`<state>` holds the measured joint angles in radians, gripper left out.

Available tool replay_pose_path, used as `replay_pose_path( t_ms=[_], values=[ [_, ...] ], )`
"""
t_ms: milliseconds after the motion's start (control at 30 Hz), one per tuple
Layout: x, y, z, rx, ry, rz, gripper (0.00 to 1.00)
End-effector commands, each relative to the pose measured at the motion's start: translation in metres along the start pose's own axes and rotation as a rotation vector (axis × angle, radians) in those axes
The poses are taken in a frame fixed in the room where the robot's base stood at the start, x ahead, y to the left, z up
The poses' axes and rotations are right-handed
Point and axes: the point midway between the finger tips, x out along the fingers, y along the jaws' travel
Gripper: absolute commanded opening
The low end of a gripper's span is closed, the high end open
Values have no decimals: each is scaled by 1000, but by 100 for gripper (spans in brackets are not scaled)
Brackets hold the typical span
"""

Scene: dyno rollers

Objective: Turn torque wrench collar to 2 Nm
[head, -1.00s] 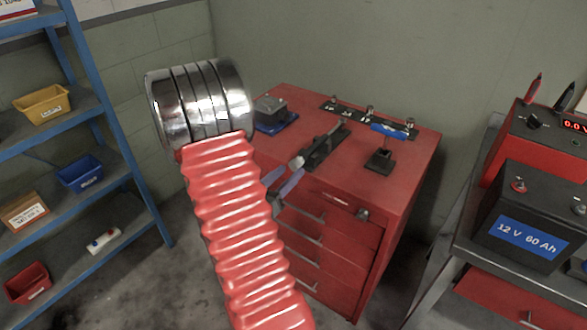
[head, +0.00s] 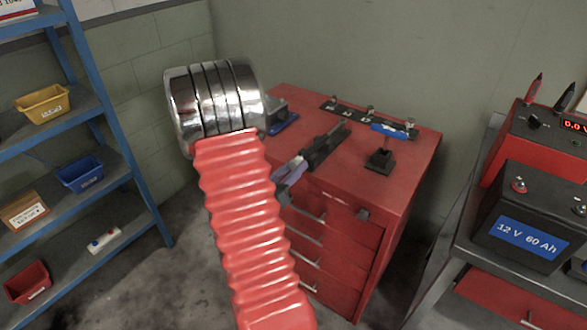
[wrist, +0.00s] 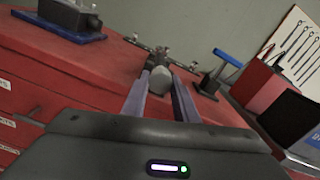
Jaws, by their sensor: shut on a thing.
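The torque wrench (head: 326,147) lies near the left front edge of the red cabinet top, in or on a dark holder; I cannot tell the two apart well. In the wrist view its grey near end (wrist: 160,80), which looks like the collar, sits between my two fingers. My gripper (wrist: 160,92) is shut on it. In the head view my gripper (head: 293,168) reaches the wrench's near end from the left front, and my arm hides part of the cabinet. The collar's scale marks are too small to read.
On the red cabinet (head: 400,165) stand a grey block on a blue base (head: 282,115), a dark rack (head: 350,110) at the back and a blue-handled tool on a black stand (head: 381,158). Blue shelving (head: 110,120) stands left, a battery (head: 530,225) right.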

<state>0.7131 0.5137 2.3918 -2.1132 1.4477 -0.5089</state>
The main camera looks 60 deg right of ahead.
Motion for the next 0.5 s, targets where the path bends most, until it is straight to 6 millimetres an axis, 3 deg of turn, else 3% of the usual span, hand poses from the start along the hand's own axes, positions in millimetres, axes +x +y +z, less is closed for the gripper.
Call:
replay_pose_path(
  t_ms=[267, 500],
  values=[
    [0, 0, 0, 0, 1, 1, 4],
    [0, 0, 0, 15, 1, 1, 4]
  ],
)
